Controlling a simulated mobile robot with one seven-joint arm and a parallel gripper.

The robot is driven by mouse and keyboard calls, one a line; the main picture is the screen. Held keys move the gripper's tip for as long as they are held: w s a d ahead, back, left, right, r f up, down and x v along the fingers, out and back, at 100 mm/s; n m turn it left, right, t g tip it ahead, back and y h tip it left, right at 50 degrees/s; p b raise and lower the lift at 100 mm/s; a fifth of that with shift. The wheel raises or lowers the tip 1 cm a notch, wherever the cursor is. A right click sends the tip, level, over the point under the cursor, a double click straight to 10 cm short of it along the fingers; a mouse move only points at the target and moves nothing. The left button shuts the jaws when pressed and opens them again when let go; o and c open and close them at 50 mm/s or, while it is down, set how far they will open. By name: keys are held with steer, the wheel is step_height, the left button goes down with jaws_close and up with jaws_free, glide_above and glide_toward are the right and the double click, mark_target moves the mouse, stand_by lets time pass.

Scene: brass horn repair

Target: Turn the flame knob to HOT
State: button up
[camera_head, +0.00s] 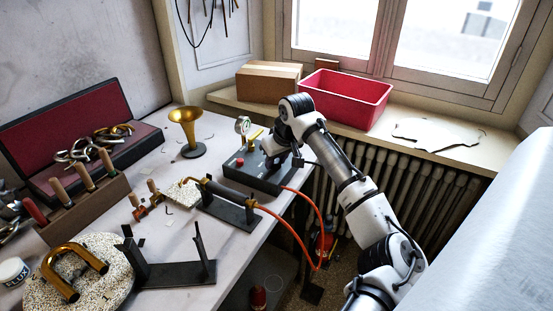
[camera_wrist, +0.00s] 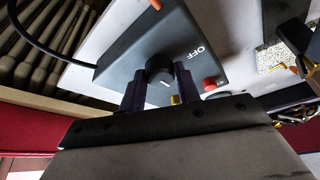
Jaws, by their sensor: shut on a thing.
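The flame knob (camera_wrist: 157,68) is a round black dial with a short white mark, on top of a dark grey control box (camera_wrist: 135,50). White "OFF" lettering shows on the box near the knob. My gripper (camera_wrist: 159,84) has one finger on each side of the knob and is shut on it. In the head view my gripper (camera_head: 272,158) reaches down onto the control box (camera_head: 246,174) and hides the knob. No HOT lettering is visible to me. A red button (camera_wrist: 209,84) sits beside the knob; it also shows in the head view (camera_head: 239,161).
A gauge (camera_head: 242,125) stands behind the box. An orange hose (camera_head: 300,240) loops from the box toward the torch stand (camera_head: 232,207). A brass bell (camera_head: 188,125) and black bracket (camera_head: 175,272) stand on the bench. A red bin (camera_head: 345,98) is on the sill.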

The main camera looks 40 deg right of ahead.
steer(key=shift+a+m, duration=0.15)
steer(key=shift+m, duration=0.25)
steer(key=shift+m+h+p, duration=0.3)
steer(key=shift+m+p, duration=0.15)
steer(key=shift+m, duration=0.15)
steer(key=m+p, duration=0.1)
steer(key=m, duration=0.1)
steer(key=m+h, duration=0.1)
steer(key=m, duration=0.1)
steer(key=shift+w+a+r+g+h+p, duration=0.1)
steer(key=shift+a+g+h+p, duration=0.05)
steer(key=shift+g+h+p, duration=0.2)
steer(key=m+g+h+p, duration=0.1)
steer(key=m, duration=0.2)
steer(key=shift+m+p, duration=0.3)
steer(key=shift+p, duration=0.1)
steer(key=shift+m+g+p, duration=0.35)
steer(key=shift+m+p, duration=0.25)
steer(key=shift+m, duration=0.5)
steer(key=shift+h, duration=0.25)
steer(key=o, duration=1)
steer(key=shift+c, duration=0.2)
